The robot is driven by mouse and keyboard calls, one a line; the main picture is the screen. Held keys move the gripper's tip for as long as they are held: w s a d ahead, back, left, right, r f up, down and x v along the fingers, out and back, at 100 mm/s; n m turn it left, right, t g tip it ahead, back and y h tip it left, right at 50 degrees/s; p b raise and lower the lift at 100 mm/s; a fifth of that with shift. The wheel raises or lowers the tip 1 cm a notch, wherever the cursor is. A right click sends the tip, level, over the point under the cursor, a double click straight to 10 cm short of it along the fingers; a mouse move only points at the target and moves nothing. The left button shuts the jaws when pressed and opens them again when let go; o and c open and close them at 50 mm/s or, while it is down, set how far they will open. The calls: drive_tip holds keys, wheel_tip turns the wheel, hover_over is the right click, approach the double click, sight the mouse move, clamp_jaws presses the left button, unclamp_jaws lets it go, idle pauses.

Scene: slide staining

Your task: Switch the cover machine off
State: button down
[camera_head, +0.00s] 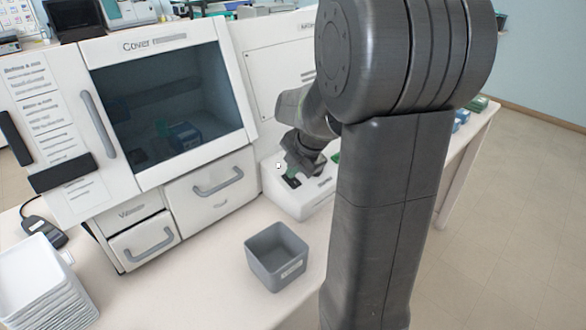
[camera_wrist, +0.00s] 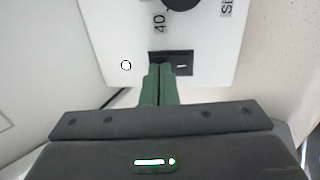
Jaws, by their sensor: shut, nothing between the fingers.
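The cover machine (camera_head: 185,45), a large white cabinet with a dark window and "Cover" lettering, stands at the left in the head view. A low white unit (camera_head: 287,202) stands at its right front corner. Its panel (camera_wrist: 115,50) fills the top of the wrist view, with a dark knob (camera_wrist: 181,3) and a black rocker switch (camera_wrist: 183,64) beside a circle mark. My gripper (camera_wrist: 160,68) is shut and empty, its green fingertips overlapping the switch's left half in the picture. Contact is unclear. In the head view my gripper (camera_head: 291,178) is over the low unit.
A grey bin (camera_head: 276,257) stands on the bench in front of the machine. White trays (camera_head: 42,285) are stacked at the front left, near a dark mouse-like device (camera_head: 42,230). Drawers with grey handles (camera_head: 218,182) face the bench. The bench around the bin is clear.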

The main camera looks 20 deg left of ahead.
drive_tip(key=shift+a+f+b, duration=0.15)
drive_tip(key=shift+f+b, duration=0.25)
drive_tip(key=shift+b, duration=0.35)
drive_tip(key=shift+r, duration=0.3)
drive_tip(key=shift+d+f, duration=0.2)
drive_tip(key=shift+s+d, duration=0.15)
drive_tip(key=shift+s+d+b, duration=0.15)
drive_tip(key=shift+d+b, duration=0.25)
drive_tip(key=shift+d, duration=0.05)
drive_tip(key=shift+r, duration=0.1)
